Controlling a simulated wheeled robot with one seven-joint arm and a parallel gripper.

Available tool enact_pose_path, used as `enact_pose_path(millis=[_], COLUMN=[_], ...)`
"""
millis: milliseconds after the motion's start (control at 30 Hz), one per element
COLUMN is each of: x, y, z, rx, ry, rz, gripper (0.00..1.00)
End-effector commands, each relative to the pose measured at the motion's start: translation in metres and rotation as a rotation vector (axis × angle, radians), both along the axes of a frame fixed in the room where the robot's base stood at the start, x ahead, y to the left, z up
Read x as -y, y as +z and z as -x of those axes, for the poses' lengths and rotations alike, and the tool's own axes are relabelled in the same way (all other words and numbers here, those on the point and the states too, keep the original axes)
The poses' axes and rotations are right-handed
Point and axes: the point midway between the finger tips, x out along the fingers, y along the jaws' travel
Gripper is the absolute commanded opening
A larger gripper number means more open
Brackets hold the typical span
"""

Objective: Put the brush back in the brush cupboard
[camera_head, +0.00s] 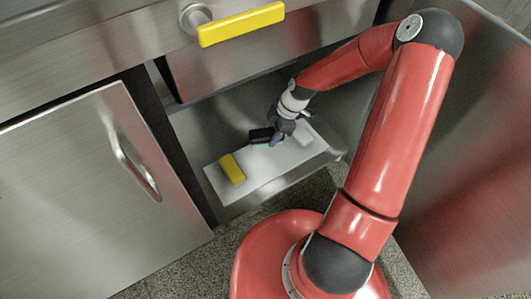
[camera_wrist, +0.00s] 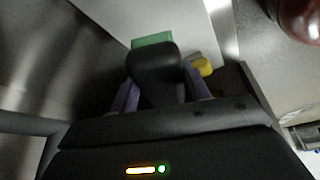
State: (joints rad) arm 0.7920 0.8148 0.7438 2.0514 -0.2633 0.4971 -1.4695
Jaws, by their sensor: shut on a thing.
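The brush (camera_head: 261,135) has a black body, and a bit of green shows at its lower edge. It is over a pale shelf board (camera_head: 255,185) in the open bay below the counter; I cannot tell whether it touches the board. My gripper (camera_head: 277,137) reaches into this bay and is shut on the brush. Most of the brush's underside is hidden.
A closed steel door with a handle (camera_head: 138,165) is at the left. A yellow-gripped lever (camera_head: 242,24) sticks out above the bay.

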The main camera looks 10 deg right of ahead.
Motion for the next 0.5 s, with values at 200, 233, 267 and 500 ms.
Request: enact_pose_path(millis=[200,233,267,500], x=[0.0,0.0,-0.001,0.0], y=[-0.038,-0.043,-0.049,-0.074], z=[0.001,0.001,0.001,0.001], rx=[-0.004,-0.004,-0.004,-0.003], ry=[0.007,0.007,0.007,0.005], rz=[-0.001,-0.001,-0.002,-0.001], gripper=[0.26,0.26,0.26,0.26])
